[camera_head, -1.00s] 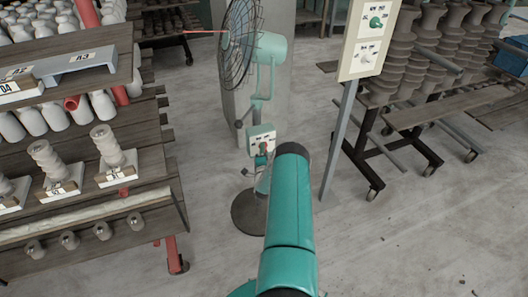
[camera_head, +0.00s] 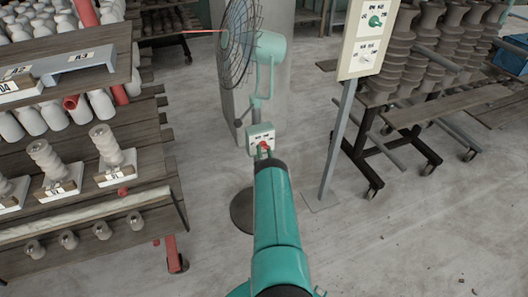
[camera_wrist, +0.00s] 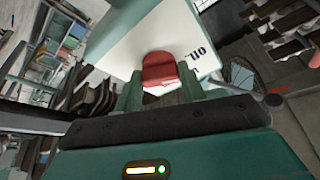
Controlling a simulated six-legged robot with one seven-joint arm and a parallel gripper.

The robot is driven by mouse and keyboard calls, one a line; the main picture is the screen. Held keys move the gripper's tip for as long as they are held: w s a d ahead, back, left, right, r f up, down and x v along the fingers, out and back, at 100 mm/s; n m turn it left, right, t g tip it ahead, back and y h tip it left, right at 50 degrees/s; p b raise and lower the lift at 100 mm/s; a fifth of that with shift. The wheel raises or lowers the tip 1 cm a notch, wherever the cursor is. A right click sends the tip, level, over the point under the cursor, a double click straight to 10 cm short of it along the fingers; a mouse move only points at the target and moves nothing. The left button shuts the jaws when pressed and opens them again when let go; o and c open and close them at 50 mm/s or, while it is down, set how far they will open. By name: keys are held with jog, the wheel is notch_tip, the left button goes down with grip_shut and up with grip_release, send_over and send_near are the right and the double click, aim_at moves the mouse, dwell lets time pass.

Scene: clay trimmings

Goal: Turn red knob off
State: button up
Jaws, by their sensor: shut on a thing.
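The red knob (camera_wrist: 160,68) sits on the white front of a small control box (camera_wrist: 205,40), with the printed word "OIL" beside it in the wrist view. My gripper (camera_wrist: 161,84) has its two green fingers on either side of the knob, shut on it. In the head view the control box (camera_head: 262,133) is on the stand of a green fan (camera_head: 262,55), and the red knob (camera_head: 264,146) shows just above the end of my arm. My arm hides the fingers there.
A panel on a post (camera_head: 366,40) with a green and a white knob stands at the right. A wooden shelf rack (camera_head: 95,215) with pale clay pieces fills the left. Carts with stacked grey pieces (camera_head: 430,50) stand at the back right.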

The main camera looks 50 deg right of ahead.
jog(key=shift+n+t, duration=0.3)
jog(key=shift+n, duration=0.4)
jog(key=o, duration=1)
jog(key=v, duration=1.3)
jog(key=shift+s+a, duration=0.25)
jog(key=shift+s, duration=0.15)
